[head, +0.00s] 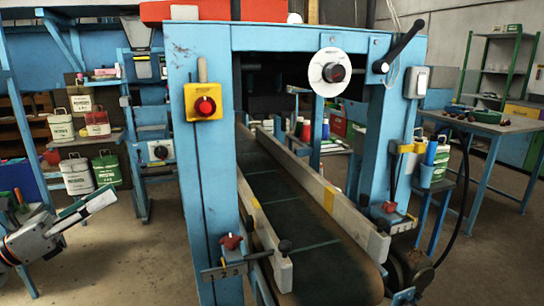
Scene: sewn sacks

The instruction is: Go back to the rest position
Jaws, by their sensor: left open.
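My left gripper (90,208) is at the lower left, with its arm coming in from the left edge. It is open, and no sack shows between its fingers. It is in front of the shelves, left of the blue machine frame and apart from it. My right gripper is not in view.
A blue machine frame (205,150) with a conveyor belt (300,235) fills the middle. A yellow box with a red button (205,104) is on its left post. A blue workbench (490,126) stands at the right. Floor (470,240) is clear at the lower right.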

